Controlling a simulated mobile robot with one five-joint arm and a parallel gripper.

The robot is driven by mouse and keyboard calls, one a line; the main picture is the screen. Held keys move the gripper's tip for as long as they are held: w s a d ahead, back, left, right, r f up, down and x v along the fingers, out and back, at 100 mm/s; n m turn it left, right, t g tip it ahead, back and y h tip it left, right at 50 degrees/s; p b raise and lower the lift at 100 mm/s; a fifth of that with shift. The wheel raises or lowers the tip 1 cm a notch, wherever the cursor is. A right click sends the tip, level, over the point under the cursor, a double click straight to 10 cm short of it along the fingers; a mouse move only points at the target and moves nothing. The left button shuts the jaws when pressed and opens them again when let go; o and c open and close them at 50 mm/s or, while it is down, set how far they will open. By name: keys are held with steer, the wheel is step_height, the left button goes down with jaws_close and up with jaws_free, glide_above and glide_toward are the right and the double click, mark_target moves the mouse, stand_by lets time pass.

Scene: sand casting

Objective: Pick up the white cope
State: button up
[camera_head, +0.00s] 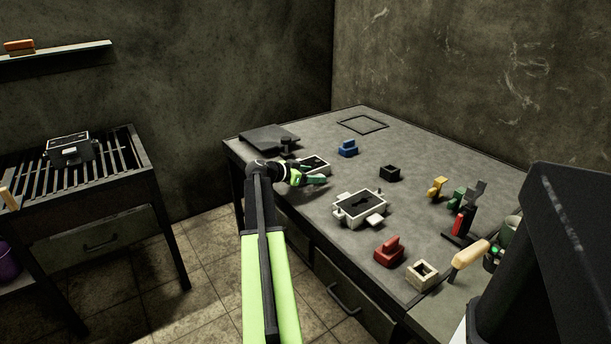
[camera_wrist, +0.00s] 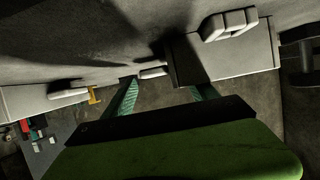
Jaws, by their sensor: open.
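Two white box frames lie on the grey bench. The nearer one (camera_head: 346,218) has a dark filling and stub handles. The farther one (camera_head: 321,173) is partly hidden by my arm; I cannot tell for certain which is the cope. My gripper (camera_head: 316,181) is open and empty, low over the bench beside the farther frame. In the wrist view my gripper's fingers (camera_wrist: 160,92) are apart, and a pale stub handle of the farther frame (camera_wrist: 232,62) shows between and beyond their tips. Contact cannot be told. The nearer frame also shows at left in the wrist view (camera_wrist: 22,102).
A blue block (camera_head: 347,149), a black block (camera_head: 390,173), a red block (camera_head: 388,252) and a cream hollow block (camera_head: 422,275) stand on the bench. A dark plate (camera_head: 268,137) lies at its far left. A slatted table (camera_head: 112,160) stands left, across open floor.

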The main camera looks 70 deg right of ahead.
steer(key=shift+x, duration=1.25)
steer(key=shift+w, duration=0.1)
jaws_close()
